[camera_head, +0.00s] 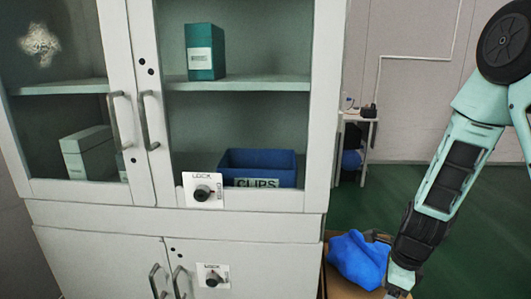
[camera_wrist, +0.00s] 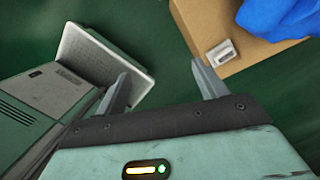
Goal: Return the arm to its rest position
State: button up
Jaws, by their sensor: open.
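My arm (camera_head: 455,165) hangs down at the right side of the head view, and its lower end is cut off by the bottom edge. In the wrist view my gripper (camera_wrist: 162,90) shows two grey fingers spread apart with nothing between them. It points down toward the green floor. The fingertips look close to a brown cardboard box on the right, but I cannot tell the distance.
A white cabinet (camera_head: 180,225) with glass doors fills the left, holding a blue CLIPS bin (camera_head: 280,162) and a teal box (camera_head: 205,52). A blue bag (camera_head: 357,260) lies on a cardboard box (camera_wrist: 255,48) beside my arm. A small white table (camera_head: 362,118) stands behind.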

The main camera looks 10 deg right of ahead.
jog(key=s+a+r+n, duration=0.1)
jog(key=a+r+n, duration=0.5)
jog(key=a+n, duration=0.35)
jog(key=s+a+r+n+h, duration=0.1)
jog(key=s+a+r+n, duration=0.55)
jog(key=s+n, duration=0.4)
jog(key=s+a+r+n, duration=0.5)
jog(key=s+a+n, duration=0.2)
jog(key=n, duration=0.6)
notch_tip(320, 180, up, 16)
jog(key=p, duration=1.5)
jog(key=shift+w+f+g, duration=0.25)
jog(key=shift+w+g, duration=0.1)
jog(key=shift+g, duration=0.05)
